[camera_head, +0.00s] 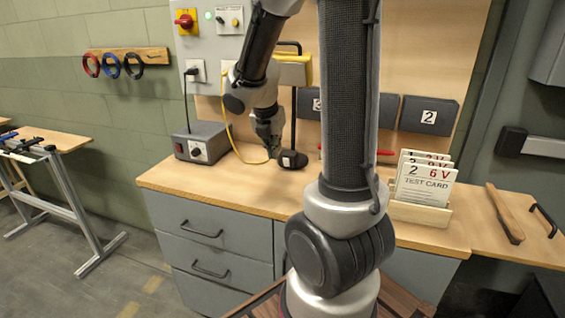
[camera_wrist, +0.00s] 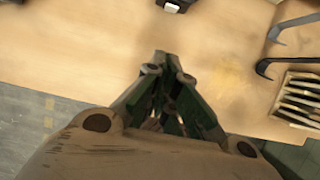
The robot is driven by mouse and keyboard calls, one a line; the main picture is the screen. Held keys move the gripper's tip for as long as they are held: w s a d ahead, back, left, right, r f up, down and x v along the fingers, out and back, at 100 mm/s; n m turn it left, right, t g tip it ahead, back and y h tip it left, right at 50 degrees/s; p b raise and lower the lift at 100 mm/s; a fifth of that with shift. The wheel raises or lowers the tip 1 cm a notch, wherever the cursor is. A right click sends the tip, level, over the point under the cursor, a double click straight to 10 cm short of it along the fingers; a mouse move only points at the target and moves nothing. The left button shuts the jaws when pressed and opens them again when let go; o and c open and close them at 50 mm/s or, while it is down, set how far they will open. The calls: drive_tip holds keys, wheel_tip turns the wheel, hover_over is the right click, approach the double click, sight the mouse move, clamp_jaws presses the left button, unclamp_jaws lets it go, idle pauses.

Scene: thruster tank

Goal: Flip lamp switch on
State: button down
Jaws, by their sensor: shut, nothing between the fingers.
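The lamp has a yellow head (camera_head: 294,70) on a dark upright stem, partly behind my arm in the head view. Its dark base (camera_head: 292,160) stands on the wooden bench, with a small pale-marked part on its front that looks like the switch. The switch position is too small to read. My gripper (camera_head: 273,150) points down just left of the base, close to it; contact cannot be told. In the wrist view my gripper (camera_wrist: 168,58) is shut and empty, over bare wood. A dark block with a pale patch (camera_wrist: 173,4), probably the lamp base, is cut by the top edge.
A grey box with a knob (camera_head: 201,143) stands left on the bench (camera_head: 240,190), and a yellow cable (camera_head: 232,140) hangs near my gripper. A test card rack (camera_head: 420,213) and a brush (camera_head: 504,214) are at right. Dark panels stand behind.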

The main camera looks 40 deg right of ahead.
sight(286, 162)
drive_tip(key=x, duration=0.9)
drive_tip(key=shift+d+f, duration=0.15)
drive_tip(key=shift+f, duration=0.1)
drive_tip(key=shift+w+d, duration=0.4)
drive_tip(key=shift+d, duration=0.2)
drive_tip(key=shift+w+d, duration=0.45)
drive_tip(key=shift+d, duration=0.1)
drive_tip(key=shift+w+d+r, duration=0.15)
drive_tip(key=shift+w+d, duration=0.15)
drive_tip(key=shift+d, duration=0.25)
